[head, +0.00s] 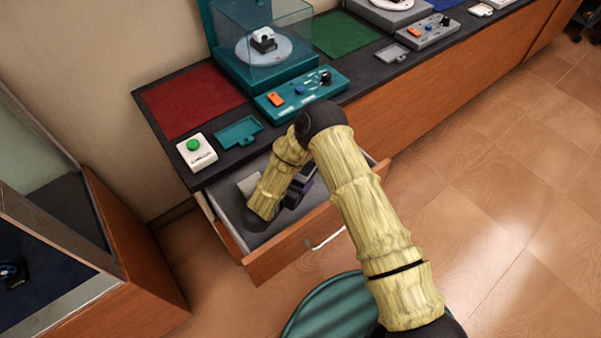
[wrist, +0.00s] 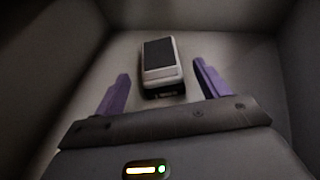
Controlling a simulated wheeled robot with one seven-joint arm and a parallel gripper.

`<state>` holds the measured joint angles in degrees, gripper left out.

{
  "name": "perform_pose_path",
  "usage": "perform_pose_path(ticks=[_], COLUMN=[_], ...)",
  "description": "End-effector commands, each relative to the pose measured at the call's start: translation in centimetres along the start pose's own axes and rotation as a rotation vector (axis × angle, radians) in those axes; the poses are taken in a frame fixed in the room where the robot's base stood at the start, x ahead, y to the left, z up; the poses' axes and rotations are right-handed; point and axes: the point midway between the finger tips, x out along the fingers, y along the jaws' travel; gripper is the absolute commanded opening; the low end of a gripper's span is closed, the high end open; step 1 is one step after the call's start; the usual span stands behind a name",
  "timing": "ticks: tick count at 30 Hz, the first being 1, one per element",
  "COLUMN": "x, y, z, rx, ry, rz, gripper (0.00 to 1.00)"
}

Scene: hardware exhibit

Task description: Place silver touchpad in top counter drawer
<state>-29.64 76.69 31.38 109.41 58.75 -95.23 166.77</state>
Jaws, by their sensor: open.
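The silver touchpad, a small silver-white block with a dark top (wrist: 160,62), lies on the floor of the open top counter drawer, seen in the wrist view. The drawer (head: 277,262) is pulled out under the counter's left end in the head view. My gripper (wrist: 161,70) is inside the drawer with its two purple fingers spread apart. The touchpad is in the gap between the fingers and extends beyond their tips, with space on both sides. My arm hides much of the drawer's inside in the head view.
On the black counter above are a white box with a green button (head: 196,151), a teal tray (head: 238,132), a teal control panel (head: 300,93) and a clear-covered turntable (head: 263,48). A wooden display case (head: 130,250) stands to the left. The floor at right is clear.

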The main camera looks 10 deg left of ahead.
Motion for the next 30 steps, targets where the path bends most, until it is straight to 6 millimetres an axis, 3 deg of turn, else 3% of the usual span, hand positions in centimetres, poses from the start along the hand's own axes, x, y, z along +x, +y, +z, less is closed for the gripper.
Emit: perform_pose_path(ticks=[6, 30], x=[-2.0, -2.0], y=[0.0, 0.0], z=[0.0, 0.0], rx=[0.001, 0.001], ry=[-0.001, 0.0], rz=[0.0, 0.0], gripper=[0.74, 0.74])
